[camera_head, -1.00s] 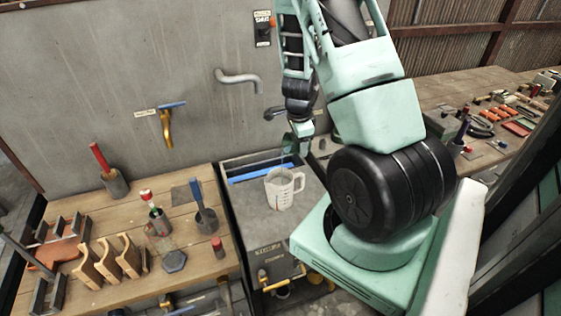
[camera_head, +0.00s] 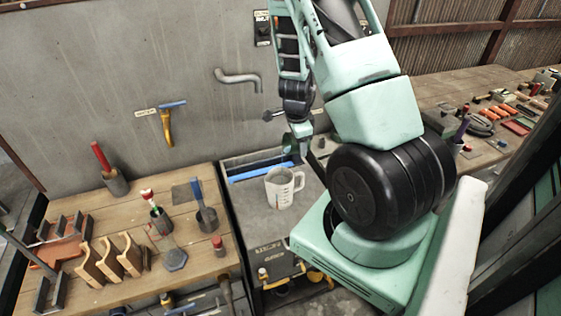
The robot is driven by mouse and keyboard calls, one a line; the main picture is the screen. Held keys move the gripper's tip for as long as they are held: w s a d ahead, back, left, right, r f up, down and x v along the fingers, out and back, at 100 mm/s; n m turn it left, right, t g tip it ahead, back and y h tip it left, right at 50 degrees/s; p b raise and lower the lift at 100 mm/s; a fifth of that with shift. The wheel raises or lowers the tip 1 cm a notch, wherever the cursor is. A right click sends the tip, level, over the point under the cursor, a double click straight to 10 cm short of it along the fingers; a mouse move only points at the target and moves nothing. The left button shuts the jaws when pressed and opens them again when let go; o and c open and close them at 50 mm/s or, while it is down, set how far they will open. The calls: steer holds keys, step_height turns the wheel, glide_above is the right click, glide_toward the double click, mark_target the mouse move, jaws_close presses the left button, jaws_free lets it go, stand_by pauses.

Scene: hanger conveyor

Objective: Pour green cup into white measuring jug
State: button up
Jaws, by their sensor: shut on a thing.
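The white measuring jug (camera_head: 281,190) stands upright on the grey top of the cabinet, its handle to the right. My gripper (camera_head: 294,144) is behind and above the jug, close to the wall, and is small and partly hidden by my own arm in this view. It is shut on a small green thing (camera_head: 302,129), which looks like the green cup. Its tilt and its contents cannot be made out. The gripper and the green thing are apart from the jug.
The wooden bench (camera_head: 110,222) at left holds brushes in pots, wooden pieces and racks.

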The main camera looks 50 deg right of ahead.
steer(key=shift+w+a+f+g+h+p, duration=0.2)
steer(key=shift+h+p, duration=0.25)
steer(key=shift+p, duration=0.55)
steer(key=shift+s+a+r+g+h+p, duration=0.1)
steer(key=shift+g+h+p, duration=0.3)
steer(key=shift+p, duration=0.6)
steer(key=y+b, duration=0.1)
steer(key=b, duration=0.2)
steer(key=shift+d+f+t, duration=0.3)
steer(key=shift+f, duration=0.1)
steer(key=y+b, duration=0.1)
steer(key=b, duration=0.1)
steer(key=t+b, duration=0.1)
steer(key=b, duration=0.1)
steer(key=shift+s+d+y, duration=0.2)
steer(key=shift+y, duration=0.15)
steer(key=b, duration=0.1)
steer(key=y+b, duration=0.1)
steer(key=b, duration=0.1)
steer(key=shift+s+d+r+t, duration=0.1)
steer(key=shift+r+t, duration=0.15)
steer(key=shift+t, duration=0.15)
steer(key=shift+r+y, duration=0.3)
steer(key=shift+r, duration=0.1)
